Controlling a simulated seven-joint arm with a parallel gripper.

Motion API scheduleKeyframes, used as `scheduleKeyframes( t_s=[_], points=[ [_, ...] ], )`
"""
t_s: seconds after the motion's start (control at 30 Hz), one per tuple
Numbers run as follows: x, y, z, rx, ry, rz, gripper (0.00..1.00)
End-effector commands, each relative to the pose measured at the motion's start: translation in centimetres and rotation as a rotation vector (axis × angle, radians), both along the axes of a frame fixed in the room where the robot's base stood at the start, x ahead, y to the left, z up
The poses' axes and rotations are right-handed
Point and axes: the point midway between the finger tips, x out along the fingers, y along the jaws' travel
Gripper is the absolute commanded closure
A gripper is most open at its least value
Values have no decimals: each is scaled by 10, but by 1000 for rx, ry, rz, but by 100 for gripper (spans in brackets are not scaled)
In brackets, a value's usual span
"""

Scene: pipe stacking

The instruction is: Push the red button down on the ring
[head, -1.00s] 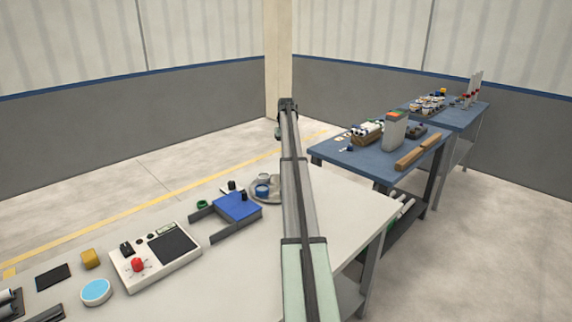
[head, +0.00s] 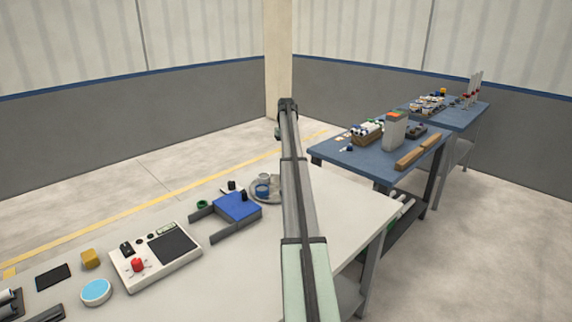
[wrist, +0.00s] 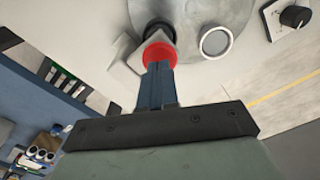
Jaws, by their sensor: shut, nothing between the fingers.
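In the wrist view the red button (wrist: 160,51) shows as a round red piece at the tips of my gripper (wrist: 158,68). My fingers are shut together and cover the near part of the button. I cannot tell whether they press on it. A dark round piece (wrist: 158,30), perhaps the ring, shows just beyond the button and is partly hidden by it. I cannot tell how far down the button sits on it. In the head view my arm hides the gripper and the button.
A grey round plate (wrist: 190,14) lies by the button, with a pale open cylinder (wrist: 215,42) on it. A black knob (wrist: 295,17) is at upper right. In the head view a blue block (head: 237,207) and a white control panel (head: 155,258) stand left of my arm.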

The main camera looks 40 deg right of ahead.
Motion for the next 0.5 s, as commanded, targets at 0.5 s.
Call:
scheduleKeyframes(
  t_s=[0.5],
  points=[
    [0, 0, -4, 0, 0, 0, 100]
  ],
)
